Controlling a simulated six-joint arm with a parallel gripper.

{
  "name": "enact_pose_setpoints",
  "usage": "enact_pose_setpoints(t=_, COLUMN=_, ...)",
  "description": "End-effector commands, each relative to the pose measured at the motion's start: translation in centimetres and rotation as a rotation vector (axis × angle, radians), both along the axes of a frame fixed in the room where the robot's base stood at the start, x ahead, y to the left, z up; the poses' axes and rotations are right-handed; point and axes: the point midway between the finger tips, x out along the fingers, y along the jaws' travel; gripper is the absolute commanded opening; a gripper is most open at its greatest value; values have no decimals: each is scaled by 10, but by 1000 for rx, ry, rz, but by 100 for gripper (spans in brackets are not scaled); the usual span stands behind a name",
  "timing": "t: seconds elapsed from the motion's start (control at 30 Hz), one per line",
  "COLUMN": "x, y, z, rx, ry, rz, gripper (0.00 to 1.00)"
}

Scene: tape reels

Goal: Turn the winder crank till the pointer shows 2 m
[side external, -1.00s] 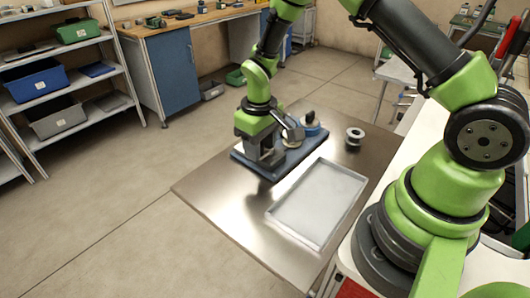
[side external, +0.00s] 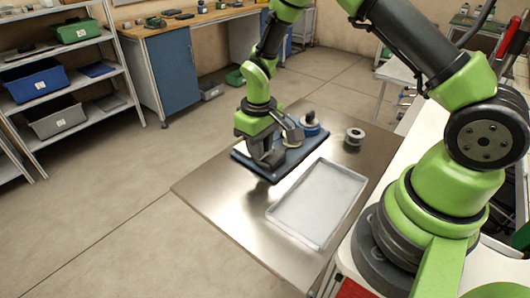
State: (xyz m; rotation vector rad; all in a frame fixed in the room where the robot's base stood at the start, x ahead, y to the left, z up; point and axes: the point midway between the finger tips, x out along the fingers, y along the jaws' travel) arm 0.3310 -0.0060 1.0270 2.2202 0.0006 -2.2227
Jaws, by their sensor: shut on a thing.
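The winder has a dark blue base plate (side external: 290,160) lying on the metal table. A blue reel (side external: 311,127) with a dark top sits at its far right end. My gripper (side external: 268,162) points down over the left end of the plate, with its fingers closed low on the winder crank. The crank's grip is hidden between and behind the fingers. A pale round part (side external: 294,137) of the winder shows just right of the gripper. The pointer and its scale are too small to read.
An empty pale tray (side external: 318,203) lies in front of the winder. A loose grey reel (side external: 355,137) stands to the right of it. The left and front of the metal table (side external: 215,200) are clear.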

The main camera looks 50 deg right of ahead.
Motion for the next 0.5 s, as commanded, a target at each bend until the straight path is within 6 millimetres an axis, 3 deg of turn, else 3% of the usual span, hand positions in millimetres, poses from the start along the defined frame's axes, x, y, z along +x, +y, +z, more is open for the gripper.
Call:
enact_pose_setpoints(t=0.23, x=12, y=-4, z=0, rx=-1, ry=-3, rz=-1, gripper=3)
enact_pose_setpoints(t=0.5, x=13, y=-4, z=0, rx=-1, ry=-2, rz=-1, gripper=3)
